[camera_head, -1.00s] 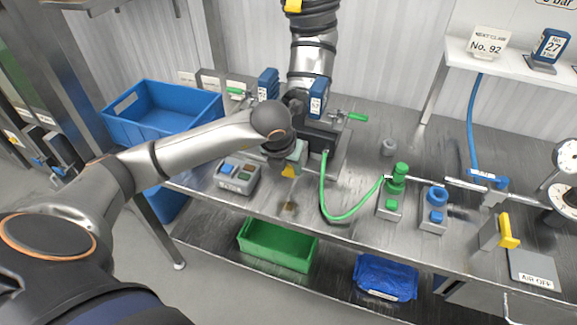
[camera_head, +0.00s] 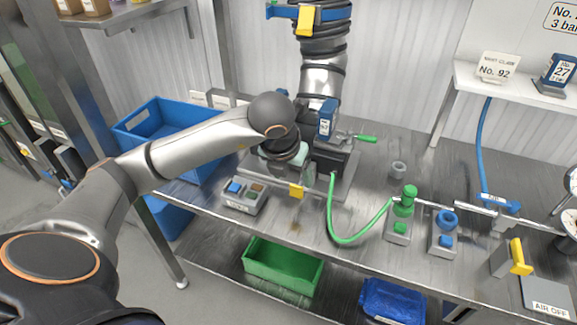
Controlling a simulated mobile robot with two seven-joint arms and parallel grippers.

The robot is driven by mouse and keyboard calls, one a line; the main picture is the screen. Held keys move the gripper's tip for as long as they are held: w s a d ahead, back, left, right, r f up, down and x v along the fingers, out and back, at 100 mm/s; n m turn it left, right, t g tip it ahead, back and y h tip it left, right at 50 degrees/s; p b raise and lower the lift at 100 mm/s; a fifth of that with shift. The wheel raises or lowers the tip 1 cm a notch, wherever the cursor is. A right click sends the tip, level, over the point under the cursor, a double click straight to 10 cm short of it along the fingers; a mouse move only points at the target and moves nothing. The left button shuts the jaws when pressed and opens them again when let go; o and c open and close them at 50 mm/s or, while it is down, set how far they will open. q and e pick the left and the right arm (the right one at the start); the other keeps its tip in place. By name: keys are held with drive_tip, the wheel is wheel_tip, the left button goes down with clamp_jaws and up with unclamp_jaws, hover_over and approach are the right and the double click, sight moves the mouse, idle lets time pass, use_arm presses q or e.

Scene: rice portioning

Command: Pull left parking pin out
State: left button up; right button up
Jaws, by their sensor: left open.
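The machine fixture (camera_head: 335,160) stands on the steel bench below a ribbed, grey-black column (camera_head: 322,65). A green-handled pin (camera_head: 366,139) sticks out of its right side. The fixture's left side, with any pin there, is hidden behind my left arm. My left gripper (camera_head: 290,160) points down at the fixture's left front, and its fingers are mostly hidden by the wrist. It is open. I cannot tell whether it touches anything. A small yellow tab (camera_head: 297,190) shows at the front of the fixture, just below the gripper. My right gripper is not in view.
A button box (camera_head: 244,195) stands left of the fixture. A green hose (camera_head: 345,239) runs right to a green valve (camera_head: 404,205), beside a blue one (camera_head: 445,235). A blue crate (camera_head: 150,125) is at the left. A green bin (camera_head: 283,268) sits below.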

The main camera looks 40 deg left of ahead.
use_arm(q)
drive_tip(key=v, duration=0.5)
drive_tip(key=shift+s+r, duration=0.1)
idle(0.3)
